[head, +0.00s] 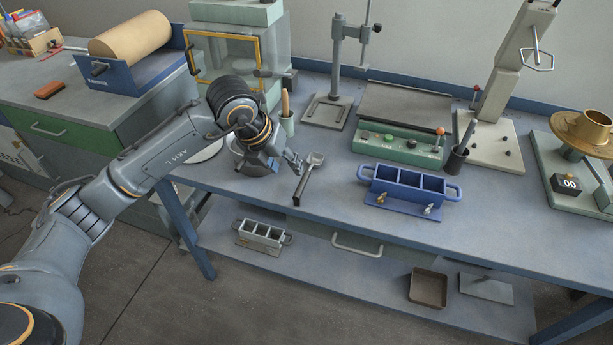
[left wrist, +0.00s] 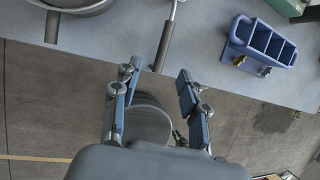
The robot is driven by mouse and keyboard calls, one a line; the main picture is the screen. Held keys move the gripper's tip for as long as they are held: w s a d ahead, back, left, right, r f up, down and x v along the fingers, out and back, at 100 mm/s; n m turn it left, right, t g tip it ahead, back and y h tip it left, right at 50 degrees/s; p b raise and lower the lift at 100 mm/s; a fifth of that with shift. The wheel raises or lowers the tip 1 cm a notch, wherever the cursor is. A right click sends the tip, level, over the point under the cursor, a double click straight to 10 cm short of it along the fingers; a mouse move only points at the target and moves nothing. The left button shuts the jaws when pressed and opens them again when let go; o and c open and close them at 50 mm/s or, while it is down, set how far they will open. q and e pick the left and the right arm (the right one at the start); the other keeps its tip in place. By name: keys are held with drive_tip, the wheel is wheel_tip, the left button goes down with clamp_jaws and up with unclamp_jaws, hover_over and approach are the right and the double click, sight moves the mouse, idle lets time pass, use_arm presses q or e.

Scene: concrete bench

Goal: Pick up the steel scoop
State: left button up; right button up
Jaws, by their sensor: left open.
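The steel scoop (head: 302,184) lies on the blue-grey bench near its front edge, its dark handle toward the edge and its metal end toward the back. In the left wrist view the dark handle (left wrist: 164,44) lies ahead of the fingertips; the metal end is partly cut off at the top. My left gripper (head: 292,161) is beside the scoop on its left in the head view. In the left wrist view the gripper (left wrist: 159,70) has its two fingers spread apart with nothing held, and the handle's near end lies between the tip directions. My right gripper is not in view.
A blue three-compartment mould (head: 410,190) stands right of the scoop. A round pan (left wrist: 80,4) sits left of it. A cup with a wooden handle (head: 287,122) and a green control box (head: 400,145) stand behind. The bench front between scoop and mould is clear.

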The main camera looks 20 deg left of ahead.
use_arm(q)
hover_over(301, 182)
drive_tip(key=s+a, duration=0.1)
drive_tip(key=s, duration=0.2)
drive_tip(key=f, duration=0.4)
drive_tip(key=shift+w+a+f, duration=0.2)
drive_tip(key=shift+w, duration=0.05)
drive_tip(key=shift+d+p+x, duration=0.1)
drive_tip(key=shift+p+x, duration=0.3)
drive_tip(key=shift+x, duration=0.95)
drive_tip(key=shift+d+p+x, duration=0.15)
drive_tip(key=shift+p+x, duration=0.2)
drive_tip(key=shift+x, duration=1)
drive_tip(key=shift+w+r, duration=0.15)
clamp_jaws()
